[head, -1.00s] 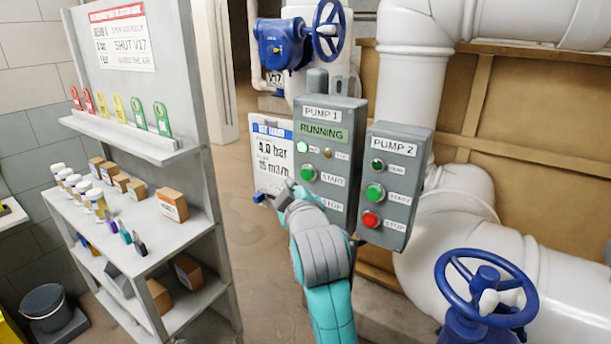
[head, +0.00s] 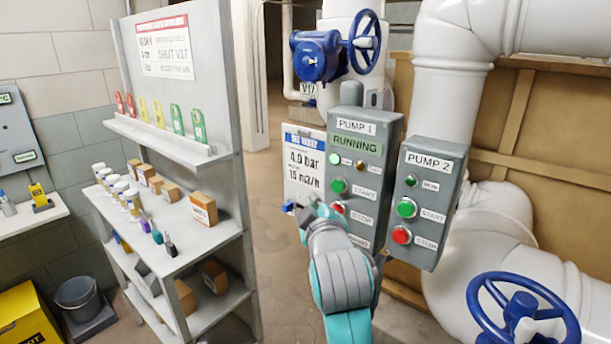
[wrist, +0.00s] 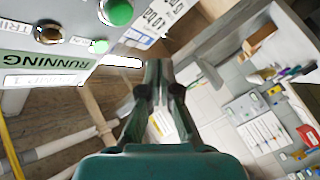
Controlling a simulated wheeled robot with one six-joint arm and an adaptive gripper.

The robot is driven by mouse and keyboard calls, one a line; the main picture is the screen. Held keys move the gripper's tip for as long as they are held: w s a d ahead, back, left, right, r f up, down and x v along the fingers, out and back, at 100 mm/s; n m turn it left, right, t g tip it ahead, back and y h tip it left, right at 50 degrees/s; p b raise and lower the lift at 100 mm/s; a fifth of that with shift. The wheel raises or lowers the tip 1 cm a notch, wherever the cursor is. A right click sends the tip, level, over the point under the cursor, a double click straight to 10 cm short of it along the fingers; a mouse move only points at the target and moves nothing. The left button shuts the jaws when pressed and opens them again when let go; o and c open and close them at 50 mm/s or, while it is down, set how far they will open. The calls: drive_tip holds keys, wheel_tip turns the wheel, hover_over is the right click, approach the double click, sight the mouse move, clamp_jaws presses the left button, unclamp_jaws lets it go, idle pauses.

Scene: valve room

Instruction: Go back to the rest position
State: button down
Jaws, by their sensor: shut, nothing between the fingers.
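My gripper (head: 312,208) is in front of the lower left part of the Pump 1 box in the head view, at the end of my teal and grey arm. In the wrist view its fingers (wrist: 158,75) are together with nothing between them. The Pump 1 box (head: 357,170) is grey, has a green "RUNNING" display, and carries a green START button (head: 338,186) and a red STOP button (head: 338,207), partly hidden by my gripper. In the wrist view the box fills the upper left, upside down, and the fingers are apart from it.
The Pump 2 box (head: 428,205) hangs just right of my arm. A blue handwheel (head: 522,310) and thick white pipes (head: 447,100) are at the right. A grey shelf (head: 185,235) with bottles, boxes and tags stands at the left. A yellow box (head: 25,318) and grey bucket (head: 77,296) are at far left.

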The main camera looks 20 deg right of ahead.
drive_tip(key=s+f+m+g+y, duration=0.1)
drive_tip(key=s+f, duration=0.9)
drive_tip(key=f, duration=0.4)
drive_tip(key=s+f+m+y, duration=0.1)
drive_tip(key=s+f, duration=0.9)
drive_tip(key=f, duration=0.4)
drive_tip(key=s+f+m, duration=0.1)
drive_tip(key=s+m, duration=0.2)
drive_tip(key=s, duration=1.3)
drive_tip(key=s+d+f+m+g, duration=0.1)
drive_tip(key=s+f+m, duration=0.1)
drive_tip(key=s, duration=1.4)
drive_tip(key=shift+d+m, duration=0.15)
drive_tip(key=shift+m, duration=0.45)
